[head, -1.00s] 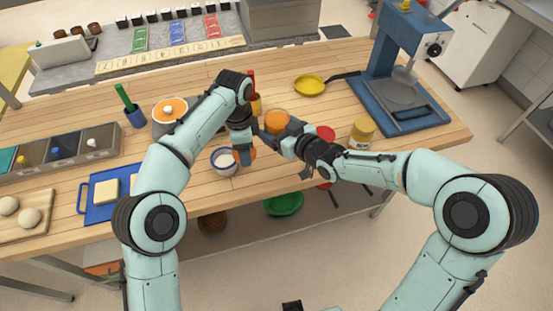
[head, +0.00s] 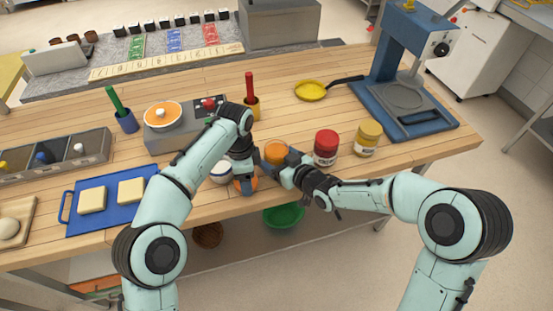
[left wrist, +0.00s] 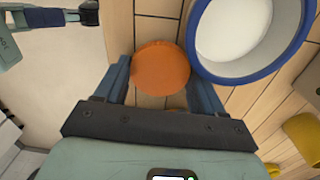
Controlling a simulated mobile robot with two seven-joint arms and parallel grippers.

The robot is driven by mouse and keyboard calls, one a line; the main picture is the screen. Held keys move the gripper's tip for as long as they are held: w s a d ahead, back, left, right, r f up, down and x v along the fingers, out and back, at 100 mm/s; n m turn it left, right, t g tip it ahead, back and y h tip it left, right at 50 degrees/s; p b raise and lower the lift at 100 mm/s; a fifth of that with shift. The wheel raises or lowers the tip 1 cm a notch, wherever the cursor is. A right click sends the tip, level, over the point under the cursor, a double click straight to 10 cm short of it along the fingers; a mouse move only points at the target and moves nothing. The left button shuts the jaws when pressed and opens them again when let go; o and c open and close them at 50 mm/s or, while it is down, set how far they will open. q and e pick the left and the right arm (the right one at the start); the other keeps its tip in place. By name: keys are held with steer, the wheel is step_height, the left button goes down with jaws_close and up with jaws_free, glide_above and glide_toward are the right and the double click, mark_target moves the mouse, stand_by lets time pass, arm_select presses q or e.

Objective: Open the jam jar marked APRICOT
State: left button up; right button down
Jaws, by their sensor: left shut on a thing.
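A jar with an orange top (head: 275,152) stands near the table's front edge. Its label is not readable, and I cannot tell whether the orange is a lid or jam. My right gripper (head: 280,163) has its jaws around this jar. My left gripper (head: 243,180) is shut on a round orange lid (head: 246,185), beside the jar on its left and apart from it. In the left wrist view the orange lid (left wrist: 161,68) sits between the two fingers. A jar with a red lid (head: 326,147) and one with a yellow lid (head: 368,138) stand to the right.
A white bowl with a blue rim (head: 221,172) is close to my left gripper; it also shows in the left wrist view (left wrist: 245,78). A blue board (head: 110,205), a cooker (head: 165,140), a yellow pan (head: 311,91) and a blue press (head: 410,125) stand around. Bare wood lies behind the jars.

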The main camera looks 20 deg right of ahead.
steer(key=shift+w, duration=0.1)
jaws_free()
steer(key=shift+f, duration=0.1)
